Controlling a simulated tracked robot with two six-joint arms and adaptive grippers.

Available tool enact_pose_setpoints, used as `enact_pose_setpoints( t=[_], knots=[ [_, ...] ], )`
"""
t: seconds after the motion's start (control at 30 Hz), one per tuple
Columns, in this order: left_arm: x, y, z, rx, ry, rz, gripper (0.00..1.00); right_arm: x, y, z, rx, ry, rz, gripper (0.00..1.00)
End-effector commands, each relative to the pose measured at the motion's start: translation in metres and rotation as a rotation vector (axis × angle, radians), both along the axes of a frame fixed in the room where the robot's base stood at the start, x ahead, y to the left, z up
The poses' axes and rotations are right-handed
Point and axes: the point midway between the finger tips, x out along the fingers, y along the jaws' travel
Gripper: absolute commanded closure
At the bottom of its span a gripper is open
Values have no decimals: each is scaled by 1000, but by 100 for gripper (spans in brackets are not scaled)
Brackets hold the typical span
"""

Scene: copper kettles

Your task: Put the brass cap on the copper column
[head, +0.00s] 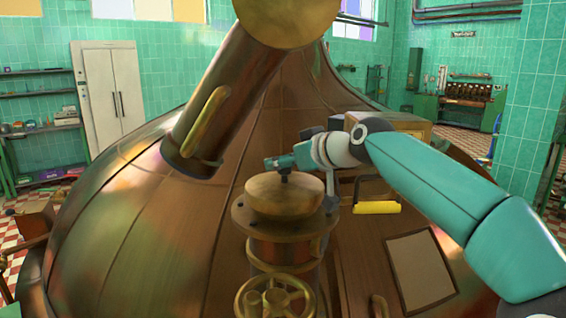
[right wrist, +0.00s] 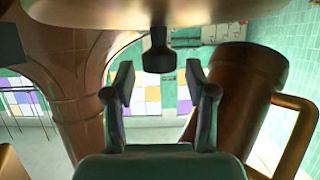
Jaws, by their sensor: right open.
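The brass cap (head: 284,196), a rounded dome with a small dark knob (head: 285,176) on top, sits upright at the top of the copper column (head: 290,247), over its flange. I see no clear gap between cap and flange, but cannot tell whether it is fully seated. My right gripper (head: 283,162) is at the knob, above the cap. In the right wrist view, the cap (right wrist: 105,12) is at the upper edge and its knob (right wrist: 158,52) points down, between and just beyond the spread fingertips (right wrist: 158,80), with gaps on both sides. My left gripper is out of view.
The large copper kettle (head: 130,215) surrounds the column. A thick slanted copper pipe (head: 225,110) rises left of the cap. A brass handwheel (head: 274,298) is below it. A yellow-gripped handle (head: 376,207) and a pale panel (head: 420,270) lie to the right.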

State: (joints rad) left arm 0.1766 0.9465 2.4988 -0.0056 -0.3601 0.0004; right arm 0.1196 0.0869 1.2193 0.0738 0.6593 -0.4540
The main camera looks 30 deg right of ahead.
Motion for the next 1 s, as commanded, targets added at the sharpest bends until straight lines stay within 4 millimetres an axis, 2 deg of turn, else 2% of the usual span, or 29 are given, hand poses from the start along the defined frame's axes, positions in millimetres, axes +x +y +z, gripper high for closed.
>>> enact_pose_setpoints(
  t=[0.17,0.27,0.7,0.83,1.0],
  knots=[
    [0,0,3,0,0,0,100,0,0,3,0,0,0,44],
    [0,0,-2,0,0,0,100,-9,-1,5,-1,-2,0,44],
    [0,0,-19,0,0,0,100,-85,-6,36,-1,-3,0,44],
    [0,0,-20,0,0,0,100,-100,-7,43,0,-2,1,44],
    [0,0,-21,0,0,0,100,-110,-8,47,0,-1,1,44]
  ],
)
